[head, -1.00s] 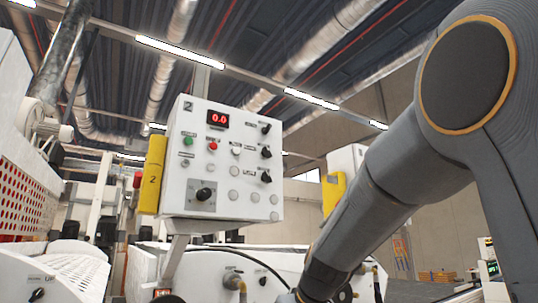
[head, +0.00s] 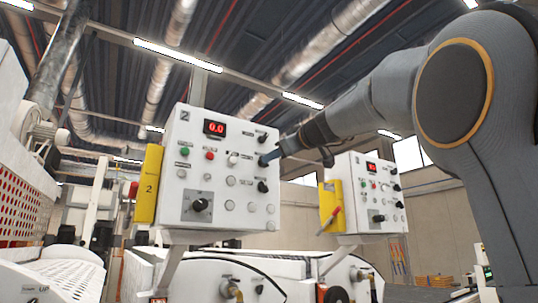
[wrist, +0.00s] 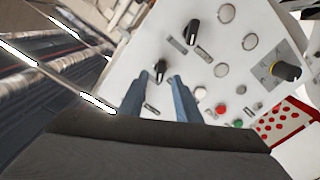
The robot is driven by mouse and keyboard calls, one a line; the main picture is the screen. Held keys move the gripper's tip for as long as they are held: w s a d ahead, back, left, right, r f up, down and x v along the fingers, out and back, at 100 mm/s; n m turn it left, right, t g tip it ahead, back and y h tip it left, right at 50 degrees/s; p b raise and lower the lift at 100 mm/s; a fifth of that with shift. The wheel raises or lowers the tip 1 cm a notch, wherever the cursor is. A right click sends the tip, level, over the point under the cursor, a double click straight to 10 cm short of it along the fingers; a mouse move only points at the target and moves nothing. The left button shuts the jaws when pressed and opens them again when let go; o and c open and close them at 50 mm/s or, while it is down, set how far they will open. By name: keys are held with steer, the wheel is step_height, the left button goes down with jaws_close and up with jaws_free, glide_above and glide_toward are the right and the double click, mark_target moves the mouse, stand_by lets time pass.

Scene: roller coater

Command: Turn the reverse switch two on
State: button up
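The white control panel marked 2 (head: 217,215) faces me in the head view, with a red display (head: 215,127). In the wrist view the middle black switch (wrist: 160,68) sits between or just beyond the two blue fingertips, which are apart; contact cannot be told. The bottom black switch (wrist: 191,31) is beyond it. The labels are too small to read, so I cannot tell which is the reverse switch.
A large black knob (head: 200,204) and several push buttons are on the same panel. A yellow holder (head: 148,184) hangs at its left side. A second similar panel (head: 370,225) stands to the right, behind. White machinery (head: 30,200) is at the left.

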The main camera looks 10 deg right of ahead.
steer(key=shift+p+x, duration=0.85)
steer(key=shift+x, duration=1.05)
jaws_close()
